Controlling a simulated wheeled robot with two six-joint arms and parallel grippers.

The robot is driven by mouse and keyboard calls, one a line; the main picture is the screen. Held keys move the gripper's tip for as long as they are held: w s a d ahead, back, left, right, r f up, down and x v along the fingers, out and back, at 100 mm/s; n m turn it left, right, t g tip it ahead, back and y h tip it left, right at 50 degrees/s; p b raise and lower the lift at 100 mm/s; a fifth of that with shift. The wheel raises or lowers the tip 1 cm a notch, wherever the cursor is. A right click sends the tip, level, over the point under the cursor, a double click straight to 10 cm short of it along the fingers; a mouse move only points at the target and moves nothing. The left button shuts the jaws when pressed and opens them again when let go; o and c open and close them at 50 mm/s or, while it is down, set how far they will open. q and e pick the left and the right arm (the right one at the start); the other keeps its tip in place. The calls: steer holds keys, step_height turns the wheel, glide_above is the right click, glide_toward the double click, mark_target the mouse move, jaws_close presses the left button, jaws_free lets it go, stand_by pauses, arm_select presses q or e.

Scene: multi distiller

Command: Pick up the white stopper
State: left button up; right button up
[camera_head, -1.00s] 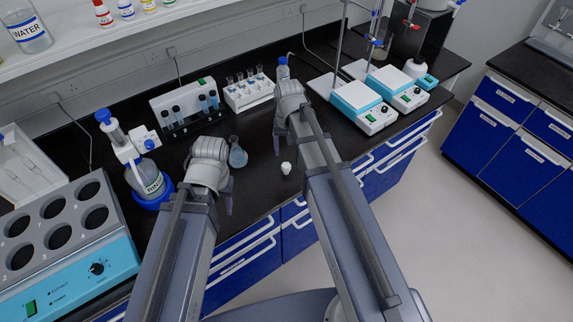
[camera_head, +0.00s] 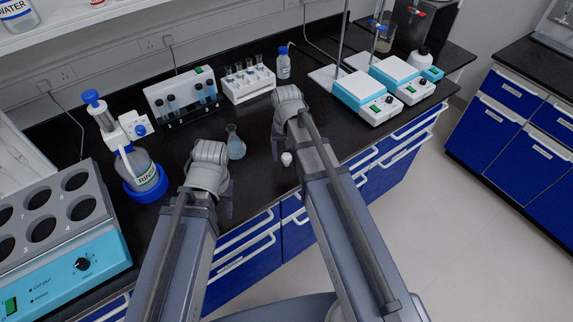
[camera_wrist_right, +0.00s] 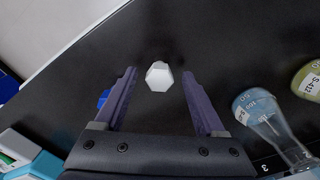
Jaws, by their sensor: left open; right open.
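The white stopper (camera_head: 286,159) stands on the black bench top near its front edge, just beside my right arm in the head view. In the right wrist view the stopper (camera_wrist_right: 158,77) lies ahead of my right gripper (camera_wrist_right: 156,88), between the lines of its two open fingers and near their tips. The fingers do not touch it. In the head view my right gripper (camera_head: 274,148) is mostly hidden behind its own wrist. My left gripper (camera_head: 226,198) is low over the bench's front edge, mostly hidden by its wrist, and apart from the stopper.
A flask (camera_head: 236,148) with blue liquid stands left of the stopper, and it also shows in the right wrist view (camera_wrist_right: 258,108). Bench is clear around the stopper.

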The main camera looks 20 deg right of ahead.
steer(key=shift+f, duration=0.65)
steer(key=shift+r, duration=0.1)
jaws_close()
